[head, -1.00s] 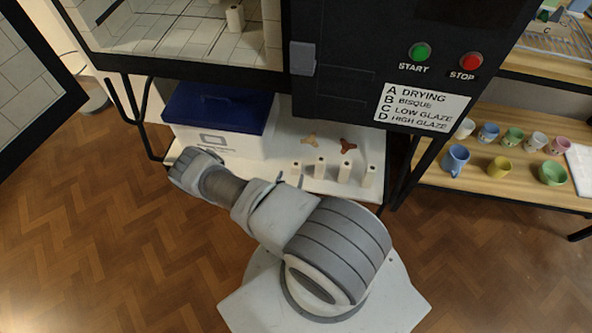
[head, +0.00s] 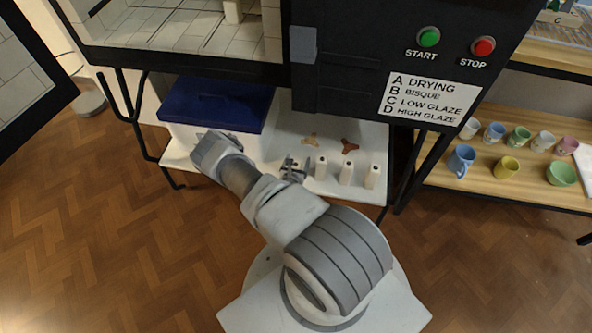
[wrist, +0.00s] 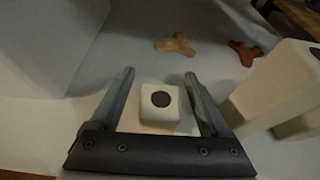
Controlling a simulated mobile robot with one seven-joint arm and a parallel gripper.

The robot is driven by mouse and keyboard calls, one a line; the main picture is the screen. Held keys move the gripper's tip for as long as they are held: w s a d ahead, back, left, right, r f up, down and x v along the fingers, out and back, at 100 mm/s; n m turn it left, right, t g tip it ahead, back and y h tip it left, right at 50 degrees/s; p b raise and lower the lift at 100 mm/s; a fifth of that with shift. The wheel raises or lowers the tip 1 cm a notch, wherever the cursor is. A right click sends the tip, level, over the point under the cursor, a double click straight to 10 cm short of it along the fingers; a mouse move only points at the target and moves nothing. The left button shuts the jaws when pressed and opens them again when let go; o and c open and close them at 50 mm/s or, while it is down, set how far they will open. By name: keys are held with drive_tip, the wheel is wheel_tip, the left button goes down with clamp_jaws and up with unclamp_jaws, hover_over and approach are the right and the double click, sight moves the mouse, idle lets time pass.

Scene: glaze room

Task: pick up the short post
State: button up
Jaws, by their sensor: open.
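The short post (wrist: 159,116), a pale block with a dark hole in its top, stands on the white shelf in the wrist view. My gripper (wrist: 158,76) is open, with one finger on each side of the post and a visible gap on both sides. In the head view my gripper (head: 293,170) is above the shelf at the left end of the row of posts. It hides the short post there.
Taller pale posts (head: 347,172) stand close to the right of my gripper; one (wrist: 272,85) leans large into the wrist view. Two three-armed stilts, tan (head: 310,139) and brown (head: 349,146), lie behind. A blue-lidded white box (head: 215,105) stands left.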

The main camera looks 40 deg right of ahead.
clamp_jaws()
idle(0.4)
